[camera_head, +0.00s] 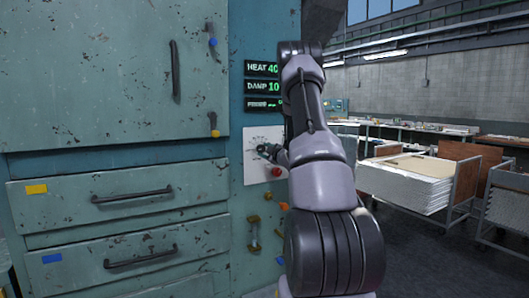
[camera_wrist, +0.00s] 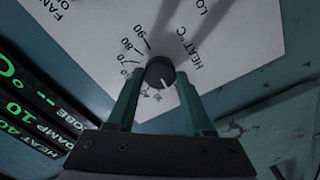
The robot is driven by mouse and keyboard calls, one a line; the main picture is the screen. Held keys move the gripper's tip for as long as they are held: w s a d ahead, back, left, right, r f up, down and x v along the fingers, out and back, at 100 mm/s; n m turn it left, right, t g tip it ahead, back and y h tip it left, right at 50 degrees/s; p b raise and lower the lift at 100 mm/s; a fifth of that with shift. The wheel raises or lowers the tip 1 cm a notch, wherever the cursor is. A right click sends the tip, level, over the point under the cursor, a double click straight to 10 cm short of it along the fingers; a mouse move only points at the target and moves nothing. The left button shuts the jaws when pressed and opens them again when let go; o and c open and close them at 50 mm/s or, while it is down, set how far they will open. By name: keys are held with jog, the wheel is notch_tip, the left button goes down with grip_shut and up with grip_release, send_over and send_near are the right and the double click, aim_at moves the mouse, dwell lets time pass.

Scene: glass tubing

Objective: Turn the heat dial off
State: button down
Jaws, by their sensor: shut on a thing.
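The heat dial (camera_wrist: 160,73) is a dark round knob on a white panel (camera_head: 252,172), with a "HEAT °C" label and a ring of numbers around it. Its pale pointer line faces the bottom of the wrist view, towards the low-number side of the scale. My gripper (camera_wrist: 159,80) is shut on the dial, one green finger on each side. In the head view my gripper (camera_head: 265,150) reaches the panel from the right, and the dial is hidden there. The display (camera_head: 262,68) reads HEAT 40 and DAMP 10.
A red button (camera_head: 276,172) sits on the panel just below my gripper. Yellow-brown fittings (camera_head: 253,220) are mounted under the panel. Drawers with handles (camera_head: 133,195) are to the left. A cart with stacked sheets (camera_head: 405,185) stands to the right, behind my arm.

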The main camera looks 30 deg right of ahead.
jog(key=shift+n, duration=0.9)
jog(key=shift+c, duration=1.4)
grip_release()
jog(key=shift+s, duration=0.1)
jog(key=s, duration=1)
jog(key=shift+s, duration=0.35)
